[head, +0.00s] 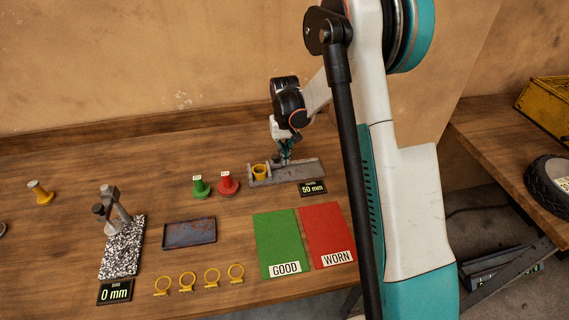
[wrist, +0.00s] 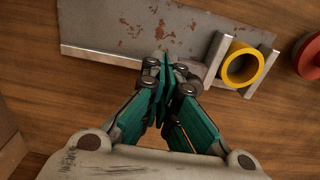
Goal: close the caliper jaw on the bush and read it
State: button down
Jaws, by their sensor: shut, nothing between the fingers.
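The caliper (head: 300,173) is a grey metal bar lying on the bench, with a display (head: 313,188) that reads 50 mm. The yellow bush (head: 259,171) stands at the caliper's left end in the head view. In the wrist view the bush (wrist: 242,67) sits between two upright jaws, with the sliding jaw (wrist: 216,60) close beside it; I cannot tell whether they touch. My gripper (head: 285,158) is over the caliper, right of the bush. In the wrist view my gripper (wrist: 163,62) is shut and empty, its fingertips beside the sliding jaw, on the side away from the bush.
Green (head: 200,187) and red (head: 228,184) flanged pieces stand left of the caliper. A GOOD mat (head: 280,240) and a WORN mat (head: 325,232) lie in front. A dial gauge stand (head: 122,250), dark tray (head: 190,233) and several yellow rings (head: 211,277) are further left.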

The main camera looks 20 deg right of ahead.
jog(key=shift+r, duration=0.1)
notch_tip(320, 180, up, 7)
jog(key=p, duration=0.3)
dwell(0.5)
dwell(0.4)
